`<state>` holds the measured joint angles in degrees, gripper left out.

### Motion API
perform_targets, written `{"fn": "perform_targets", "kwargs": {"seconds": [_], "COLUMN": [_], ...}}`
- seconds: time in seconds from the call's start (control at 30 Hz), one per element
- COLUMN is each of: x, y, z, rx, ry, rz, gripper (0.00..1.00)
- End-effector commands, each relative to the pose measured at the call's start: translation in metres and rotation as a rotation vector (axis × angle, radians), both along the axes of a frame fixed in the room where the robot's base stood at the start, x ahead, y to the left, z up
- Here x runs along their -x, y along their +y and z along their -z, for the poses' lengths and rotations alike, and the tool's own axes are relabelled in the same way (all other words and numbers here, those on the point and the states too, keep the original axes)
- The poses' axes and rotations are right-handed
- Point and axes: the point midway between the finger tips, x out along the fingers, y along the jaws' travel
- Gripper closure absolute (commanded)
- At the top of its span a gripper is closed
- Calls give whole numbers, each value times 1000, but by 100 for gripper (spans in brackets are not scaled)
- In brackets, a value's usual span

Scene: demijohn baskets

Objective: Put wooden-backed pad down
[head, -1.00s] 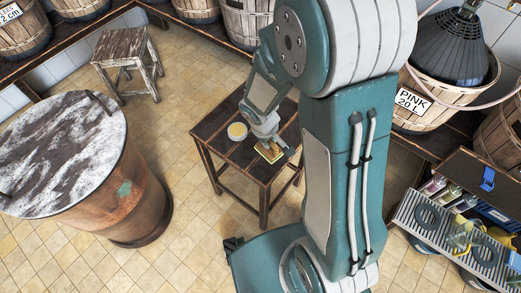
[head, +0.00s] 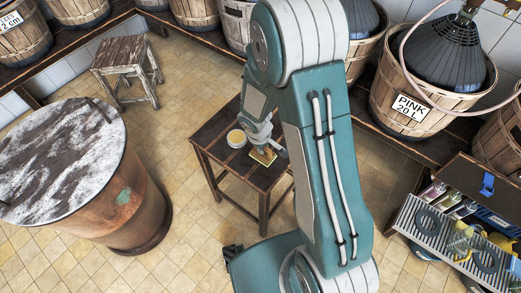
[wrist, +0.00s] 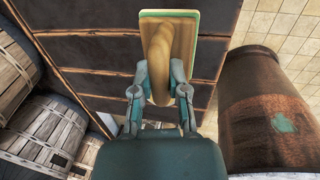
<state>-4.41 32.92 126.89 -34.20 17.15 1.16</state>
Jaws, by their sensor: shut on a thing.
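The wooden-backed pad (wrist: 183,21) has a pale wooden back, a thin green edge and a curved wooden handle. My gripper (wrist: 160,92) is shut on the handle in the wrist view. In the head view the pad (head: 263,157) is at the small dark wooden table (head: 265,179), right of a round yellow-topped tub. My gripper (head: 260,147) is just above it, partly hidden by my arm. I cannot tell whether the pad touches the tabletop. The pad's underside is hidden.
The yellow-topped tub (head: 237,138) stands on the small table, close to the pad. A rusty barrel (head: 135,205) with a whitish top stands left. A weathered stool (head: 125,69) is behind it. Demijohn baskets (head: 433,93) line the walls. A grey rack (head: 450,238) is at right.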

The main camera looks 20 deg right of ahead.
Motion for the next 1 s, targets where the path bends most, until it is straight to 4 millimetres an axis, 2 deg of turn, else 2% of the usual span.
{"fn": "perform_targets", "kwargs": {"seconds": [0.1,0.37,0.53,0.93,0.97,1.0], "x": [-14,-30,-29,-29,-29,-29], "y": [0,0,0,0,0,0], "z": [18,37,61,67,66,66], "rx": [0,0,0,0,0,0], "ry": [2,0,0,-2,-2,-2], "rz": [2,1,1,1,1,1], "gripper": [100,100,100,100,67,49]}}
